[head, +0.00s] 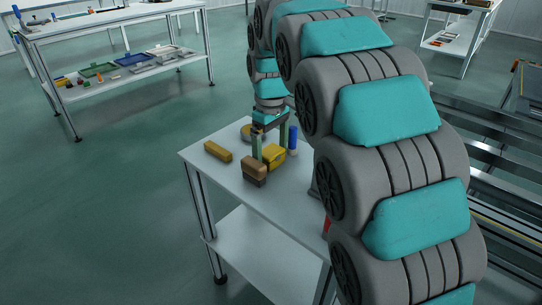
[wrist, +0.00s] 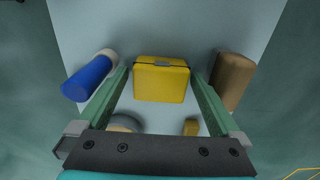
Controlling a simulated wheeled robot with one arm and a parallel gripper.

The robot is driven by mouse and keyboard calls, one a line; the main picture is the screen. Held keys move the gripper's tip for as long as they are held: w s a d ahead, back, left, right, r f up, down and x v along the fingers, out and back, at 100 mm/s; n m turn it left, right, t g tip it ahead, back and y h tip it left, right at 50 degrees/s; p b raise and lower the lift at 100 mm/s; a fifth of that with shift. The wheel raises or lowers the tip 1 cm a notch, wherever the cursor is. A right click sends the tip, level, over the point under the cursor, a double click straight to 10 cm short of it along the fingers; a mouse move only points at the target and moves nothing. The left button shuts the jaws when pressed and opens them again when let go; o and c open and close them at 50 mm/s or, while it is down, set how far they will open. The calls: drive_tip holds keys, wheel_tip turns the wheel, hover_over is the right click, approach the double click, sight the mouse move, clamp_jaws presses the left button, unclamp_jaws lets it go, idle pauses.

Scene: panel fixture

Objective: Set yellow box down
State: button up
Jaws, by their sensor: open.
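The yellow box (wrist: 161,82) has a dark clasp on one edge and lies between my two green fingers in the wrist view. A narrow gap shows on each side of it. My gripper (wrist: 161,70) is open, with its fingers on either side of the box. In the head view the yellow box (head: 274,155) appears to rest on the white table (head: 222,176), and my gripper (head: 270,146) reaches down over it. The near finger covers part of the box, and its underside is hidden.
A brown block (head: 254,169) stands close in front of the box, and a blue cylinder (head: 293,138) is behind it. A yellow bar (head: 218,152) lies near the table's left edge. A round item (head: 247,132) sits behind my gripper. Bare table lies between the bar and the blocks.

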drive_tip(key=c, duration=1.5)
drive_tip(key=shift+c, duration=0.2)
